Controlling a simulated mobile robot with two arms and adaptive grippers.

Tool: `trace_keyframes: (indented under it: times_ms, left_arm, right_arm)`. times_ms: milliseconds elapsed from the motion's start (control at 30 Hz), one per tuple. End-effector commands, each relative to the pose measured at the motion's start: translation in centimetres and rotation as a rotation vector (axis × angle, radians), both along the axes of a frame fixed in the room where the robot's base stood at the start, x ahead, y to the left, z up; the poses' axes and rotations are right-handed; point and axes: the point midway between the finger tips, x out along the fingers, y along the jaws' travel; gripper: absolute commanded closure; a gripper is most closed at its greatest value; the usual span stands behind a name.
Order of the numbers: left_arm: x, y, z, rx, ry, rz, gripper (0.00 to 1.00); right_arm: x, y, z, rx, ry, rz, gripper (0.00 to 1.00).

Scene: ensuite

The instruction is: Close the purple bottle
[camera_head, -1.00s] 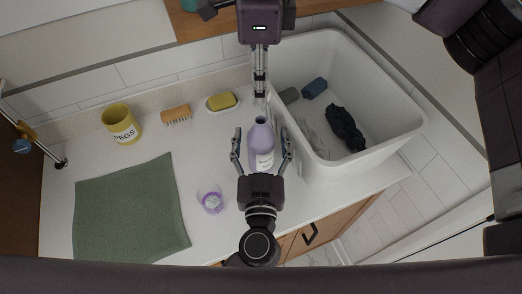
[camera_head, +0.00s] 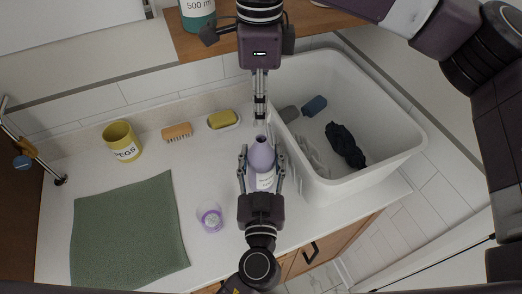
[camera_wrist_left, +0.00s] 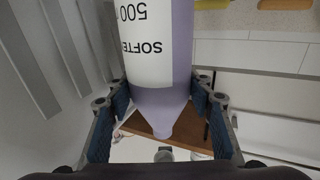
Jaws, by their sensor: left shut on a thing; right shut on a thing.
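The purple bottle (camera_head: 262,158) stands on the counter beside the white basin, neck toward the wall side. My left gripper (camera_head: 262,172) comes in from the bottom of the head view, fingers shut on both sides of the bottle. In the left wrist view the bottle (camera_wrist_left: 182,60) appears upside down between the finger pads, its tapered neck bare with no cap seen on it. My right gripper (camera_head: 260,110) comes from the top and points down just beyond the bottle's neck. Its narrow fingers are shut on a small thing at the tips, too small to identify.
The white basin (camera_head: 402,158) with dark and grey cloths is close on the right. A clear cup with purple in it (camera_head: 210,217) stands left of the bottle.

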Motion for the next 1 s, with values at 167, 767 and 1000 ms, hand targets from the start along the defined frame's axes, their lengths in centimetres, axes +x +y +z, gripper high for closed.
trace_keyframes:
  times_ms: [167,767,1000]
  left_arm:
    - [0.0,0.0,0.0,0.0,0.0,0.001,0.96]
    - [0.0,0.0,0.0,0.001,0.0,0.001,0.96]
    - [0.0,0.0,0.0,0.001,0.0,0.001,0.96]
  right_arm:
    - [-0.1,0.0,-2.6,-0.002,0.004,0.0,0.84]
    - [0.0,0.0,-4.4,-0.001,0.001,0.0,0.84]
    - [0.0,0.0,-5.3,-0.001,0.002,-0.001,0.84]
